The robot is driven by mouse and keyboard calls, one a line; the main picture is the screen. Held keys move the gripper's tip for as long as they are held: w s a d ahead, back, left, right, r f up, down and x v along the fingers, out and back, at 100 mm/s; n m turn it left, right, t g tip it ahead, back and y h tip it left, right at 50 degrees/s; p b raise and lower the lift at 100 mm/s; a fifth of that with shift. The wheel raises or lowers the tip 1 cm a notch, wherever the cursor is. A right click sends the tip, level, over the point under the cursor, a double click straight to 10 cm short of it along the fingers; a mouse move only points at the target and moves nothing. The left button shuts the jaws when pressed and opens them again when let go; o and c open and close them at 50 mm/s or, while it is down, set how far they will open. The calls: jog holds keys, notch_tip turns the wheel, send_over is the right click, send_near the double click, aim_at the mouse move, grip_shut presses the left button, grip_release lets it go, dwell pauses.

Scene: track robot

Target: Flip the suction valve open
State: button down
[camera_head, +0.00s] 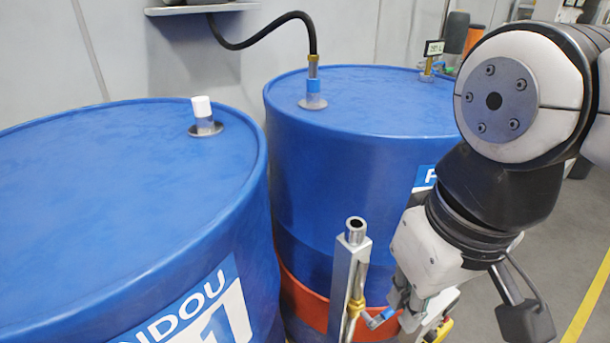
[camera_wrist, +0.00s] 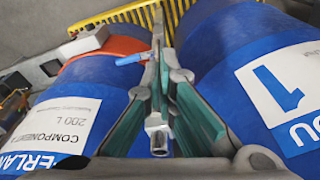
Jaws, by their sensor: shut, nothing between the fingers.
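The suction valve is a brass fitting (camera_head: 356,306) on a slim upright metal post (camera_head: 346,270) between the two blue drums. Its blue lever (camera_head: 380,318) sticks out to the right, roughly level, in the head view. In the wrist view the blue lever (camera_wrist: 131,58) points left from the post, close to the fingertips. My gripper (camera_head: 399,300) is low, just right of the valve in the head view. In the wrist view my gripper (camera_wrist: 164,72) has its green-padded fingers converging at the tips, shut with nothing held. Whether a fingertip touches the lever cannot be told.
One blue drum (camera_head: 110,200) stands at left, with a white-capped bung (camera_head: 203,112). Another drum (camera_head: 350,100) stands behind, with a black hose (camera_head: 275,32) in its lid. Both crowd the post. A yellow grating (camera_wrist: 120,18) shows in the wrist view. Open floor (camera_head: 565,235) lies right.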

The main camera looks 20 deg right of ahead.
notch_tip(320, 180, up, 20)
jog(key=s+t+p, duration=0.1)
jog(key=t+p, duration=0.1)
jog(key=p, duration=1.5)
jog(key=shift+s+d+t, duration=0.2)
jog(key=shift+s+t, duration=0.1)
jog(key=shift+s, duration=0.1)
